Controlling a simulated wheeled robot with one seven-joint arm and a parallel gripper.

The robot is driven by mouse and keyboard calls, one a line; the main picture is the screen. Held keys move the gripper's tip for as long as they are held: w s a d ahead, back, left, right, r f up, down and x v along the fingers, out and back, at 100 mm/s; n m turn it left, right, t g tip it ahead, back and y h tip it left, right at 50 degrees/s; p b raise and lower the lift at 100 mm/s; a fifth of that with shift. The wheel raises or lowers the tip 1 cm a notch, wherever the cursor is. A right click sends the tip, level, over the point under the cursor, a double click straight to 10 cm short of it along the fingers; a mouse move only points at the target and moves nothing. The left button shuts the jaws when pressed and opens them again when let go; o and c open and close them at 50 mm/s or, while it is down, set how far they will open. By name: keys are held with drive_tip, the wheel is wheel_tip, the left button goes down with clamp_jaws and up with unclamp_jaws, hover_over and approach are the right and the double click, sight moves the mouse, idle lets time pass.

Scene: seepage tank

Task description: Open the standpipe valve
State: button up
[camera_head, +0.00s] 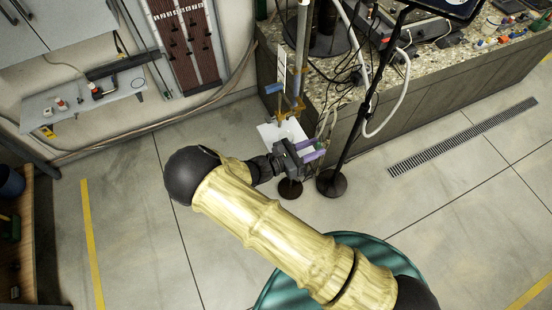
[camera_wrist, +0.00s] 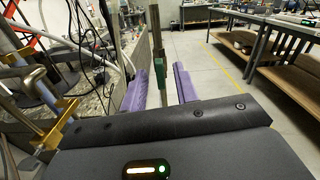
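The standpipe (camera_head: 301,45) is a grey upright tube beside the counter in the head view. Brass-coloured fittings (camera_head: 284,113) and a small blue part (camera_head: 275,88) sit on its lower length. I cannot tell for sure which part is the valve handle, or its setting. In the wrist view, brass fittings (camera_wrist: 62,112) and a blue-grey tube stand at the left, outside my fingers. My gripper (camera_head: 315,148) has purple fingers and is below and slightly right of the fittings in the head picture. In the wrist view, my gripper (camera_wrist: 160,87) is open, its fingers apart.
A thin pole with a green sleeve (camera_wrist: 158,72) shows between my fingers, apparently beyond them. A black stand (camera_head: 332,183) and a white hose (camera_head: 397,105) are close to my gripper. The speckled counter (camera_head: 440,75) lies behind. Floor at the right is clear.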

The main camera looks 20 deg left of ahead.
drive_tip(key=b+v, duration=0.6)
drive_tip(key=v, duration=1.1)
drive_tip(key=w+d+r+m+g+y, duration=0.1)
drive_tip(key=w+d+m+g, duration=0.3)
drive_tip(key=d+m+g, duration=0.4)
drive_tip(key=w+d+r+m+g+y, duration=0.15)
drive_tip(key=w+d+m+g, duration=0.3)
drive_tip(key=d, duration=0.65)
drive_tip(key=s+d+r+m+y, duration=0.1)
drive_tip(key=d+r+m+y, duration=0.3)
drive_tip(key=d+m, duration=0.4)
drive_tip(key=s+d+r+m+t+y, duration=0.1)
drive_tip(key=d+r+m+y, duration=0.3)
drive_tip(key=d+m, duration=0.5)
drive_tip(key=shift+s+d+r+y, duration=0.35)
drive_tip(key=shift+d+r+y, duration=0.05)
drive_tip(key=shift+y, duration=0.25)
